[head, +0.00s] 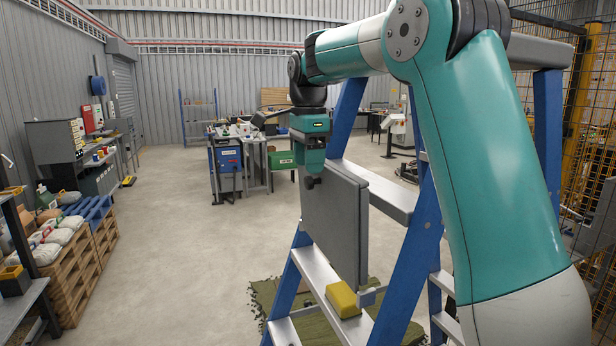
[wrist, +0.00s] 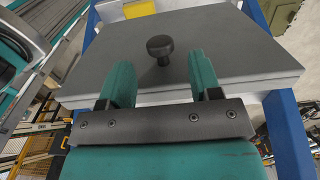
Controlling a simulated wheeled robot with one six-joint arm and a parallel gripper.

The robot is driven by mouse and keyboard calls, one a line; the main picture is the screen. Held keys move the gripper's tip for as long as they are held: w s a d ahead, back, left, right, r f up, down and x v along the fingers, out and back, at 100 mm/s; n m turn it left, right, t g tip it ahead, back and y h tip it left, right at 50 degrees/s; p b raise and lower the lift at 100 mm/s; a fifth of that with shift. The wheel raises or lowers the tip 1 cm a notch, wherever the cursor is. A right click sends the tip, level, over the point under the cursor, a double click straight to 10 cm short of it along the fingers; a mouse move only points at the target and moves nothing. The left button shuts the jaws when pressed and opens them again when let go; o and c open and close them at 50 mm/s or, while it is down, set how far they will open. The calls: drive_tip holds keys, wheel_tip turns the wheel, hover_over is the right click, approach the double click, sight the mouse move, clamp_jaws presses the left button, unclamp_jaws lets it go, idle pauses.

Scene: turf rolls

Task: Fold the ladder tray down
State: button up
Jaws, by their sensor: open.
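The ladder tray (head: 335,225) is a flat grey panel standing about upright on the blue stepladder (head: 411,262). A dark round knob (head: 312,182) sticks out near its upper edge. My gripper (head: 313,170) is at the tray's top edge, pointing down, close to the knob. In the wrist view, the tray (wrist: 225,45) fills the upper part and the knob (wrist: 160,48) lies centred between and slightly beyond the two teal fingertips (wrist: 161,65). The fingers are apart with nothing held. I cannot tell whether they touch the tray.
A yellow block (head: 343,299) sits on a ladder step below the tray. Pallets (head: 85,250) with sacks stand at left, a workbench (head: 256,162) behind. The floor at left of the ladder is clear.

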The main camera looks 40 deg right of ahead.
sight(308, 178)
drive_tip(key=shift+f+p, duration=0.3)
drive_tip(key=shift+f, duration=1.75)
clamp_jaws()
